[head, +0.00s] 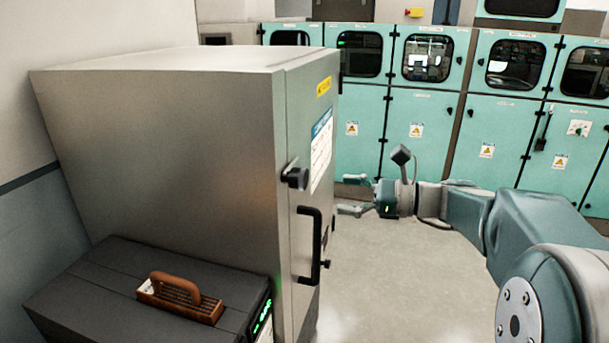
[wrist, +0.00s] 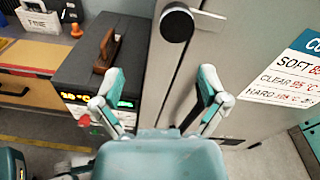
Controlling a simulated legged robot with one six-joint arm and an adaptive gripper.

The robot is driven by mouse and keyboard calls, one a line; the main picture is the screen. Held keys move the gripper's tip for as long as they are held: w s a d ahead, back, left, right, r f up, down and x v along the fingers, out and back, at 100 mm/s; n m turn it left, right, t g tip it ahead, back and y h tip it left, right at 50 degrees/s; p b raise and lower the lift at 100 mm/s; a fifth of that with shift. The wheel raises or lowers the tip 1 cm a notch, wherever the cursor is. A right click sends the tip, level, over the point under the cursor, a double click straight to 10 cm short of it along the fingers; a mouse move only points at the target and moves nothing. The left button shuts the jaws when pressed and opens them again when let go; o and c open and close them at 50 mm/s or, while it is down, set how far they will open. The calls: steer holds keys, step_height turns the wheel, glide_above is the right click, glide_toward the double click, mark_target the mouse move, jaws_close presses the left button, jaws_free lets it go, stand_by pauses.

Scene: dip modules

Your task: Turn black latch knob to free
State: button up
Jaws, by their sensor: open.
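The black latch knob (head: 296,178) sits on the door edge of a tall grey metal cabinet (head: 160,130), above a black bar handle (head: 310,245). In the wrist view the knob (wrist: 177,24) is a round black disc near the top, on the cabinet front. My gripper (head: 348,194) is open and empty, to the right of the knob and apart from it, fingers pointing toward the cabinet. In the wrist view its two spread fingers (wrist: 160,82) are below the knob, with nothing between their tips touching them.
A dark box (head: 110,290) with a lit display stands left of the door, carrying a brown wooden-handled block (head: 180,295). A second small black knob (head: 326,264) is beside the handle. Teal cabinets (head: 420,130) line the back. The floor (head: 400,290) below my arm is clear.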

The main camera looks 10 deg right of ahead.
mark_target(306, 180)
steer(key=shift+m+t+y, duration=0.3)
steer(key=shift+t, duration=0.1)
steer(key=x, duration=0.3)
steer(key=w+x, duration=0.1)
steer(key=x, duration=0.6)
steer(key=shift+w+d+r, duration=0.3)
steer(key=shift+d, duration=0.05)
jaws_close()
